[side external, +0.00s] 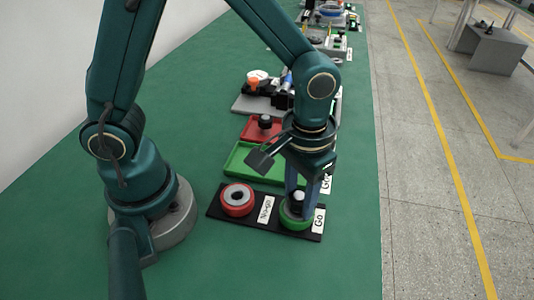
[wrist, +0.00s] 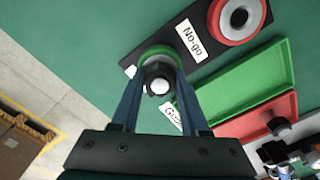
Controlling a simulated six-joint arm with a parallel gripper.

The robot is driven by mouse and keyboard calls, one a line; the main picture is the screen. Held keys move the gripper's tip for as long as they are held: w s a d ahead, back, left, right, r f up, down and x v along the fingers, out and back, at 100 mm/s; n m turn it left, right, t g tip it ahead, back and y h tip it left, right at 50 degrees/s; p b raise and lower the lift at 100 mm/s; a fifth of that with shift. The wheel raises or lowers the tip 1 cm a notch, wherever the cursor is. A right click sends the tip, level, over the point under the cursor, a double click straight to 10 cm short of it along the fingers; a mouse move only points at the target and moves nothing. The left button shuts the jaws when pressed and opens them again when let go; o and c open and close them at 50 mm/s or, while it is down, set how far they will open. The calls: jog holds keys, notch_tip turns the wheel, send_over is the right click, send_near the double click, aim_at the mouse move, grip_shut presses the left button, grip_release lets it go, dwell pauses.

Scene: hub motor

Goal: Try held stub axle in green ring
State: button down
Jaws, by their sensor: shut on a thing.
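My gripper (wrist: 159,88) points down and is shut on the stub axle (wrist: 159,83), a dark part with a pale round end. The pale end also shows between the fingers in the side view (side external: 299,196). The green ring (side external: 284,217) lies on the black gauge plate (side external: 222,213) beside the Go label (side external: 319,220). The fingers and axle are over the green ring, which shows behind them in the wrist view (wrist: 160,49). They hide its middle, so I cannot tell whether the axle is inside it or just above.
A red ring (side external: 238,200) sits on the same plate beside the No-go label (side external: 265,209). A green tray (side external: 240,160) lies behind the plate. Behind it, a red tray (side external: 250,133) holds a dark part (side external: 265,121). More fixtures stand farther back. The table is clear at the front.

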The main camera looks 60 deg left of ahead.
aim_at(299, 195)
dwell(0.3)
grip_release()
dwell(0.3)
jog(key=shift+r, duration=3.5)
jog(key=c, duration=0.3)
